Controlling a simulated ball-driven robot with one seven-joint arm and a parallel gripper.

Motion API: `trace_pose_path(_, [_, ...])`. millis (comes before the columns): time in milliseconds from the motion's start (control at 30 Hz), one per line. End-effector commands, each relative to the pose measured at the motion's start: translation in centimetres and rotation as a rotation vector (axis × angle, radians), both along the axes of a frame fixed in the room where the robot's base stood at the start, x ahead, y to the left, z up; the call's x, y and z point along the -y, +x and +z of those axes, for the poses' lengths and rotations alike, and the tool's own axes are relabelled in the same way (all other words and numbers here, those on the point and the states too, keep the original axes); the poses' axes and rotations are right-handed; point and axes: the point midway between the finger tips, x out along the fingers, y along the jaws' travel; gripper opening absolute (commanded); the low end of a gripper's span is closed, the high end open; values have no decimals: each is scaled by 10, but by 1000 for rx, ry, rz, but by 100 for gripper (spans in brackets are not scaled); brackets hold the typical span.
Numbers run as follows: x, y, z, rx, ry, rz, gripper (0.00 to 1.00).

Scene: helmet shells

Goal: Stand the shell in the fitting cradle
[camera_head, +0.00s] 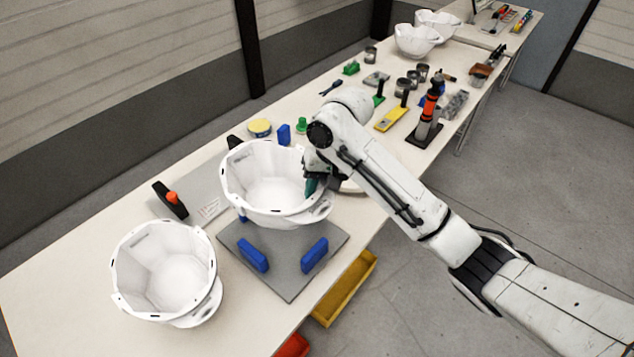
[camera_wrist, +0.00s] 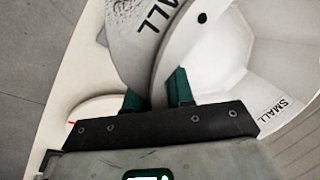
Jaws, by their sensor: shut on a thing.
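My gripper (camera_head: 311,184) is shut on the right rim of a white helmet shell (camera_head: 265,188). In the wrist view its green-padded fingers (camera_wrist: 158,93) pinch the wall of the held shell (camera_wrist: 232,50), which is marked SMALL. The shell is open side up, over the back part of a grey cradle plate (camera_head: 290,283) with blue blocks (camera_head: 252,255). The shell hides the plate's back part. I cannot tell whether the shell touches the cradle. A second white shell (camera_head: 165,275) stands open side up on the table, front left of the cradle.
A grey panel with a label (camera_head: 205,190) and a black clamp with a red knob (camera_head: 171,200) lie left of the held shell. A yellow tin (camera_head: 260,128) and several tools are farther back. A yellow bin (camera_head: 345,288) sits below the table's front edge.

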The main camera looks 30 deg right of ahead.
Motion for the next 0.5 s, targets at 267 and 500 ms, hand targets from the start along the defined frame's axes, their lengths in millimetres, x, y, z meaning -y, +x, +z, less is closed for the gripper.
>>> trace_pose_path(267, [0, 0, -27, 2, 1, 0, 0])
trace_pose_path(500, [-1, 0, -48, 0, 1, 0, 0])
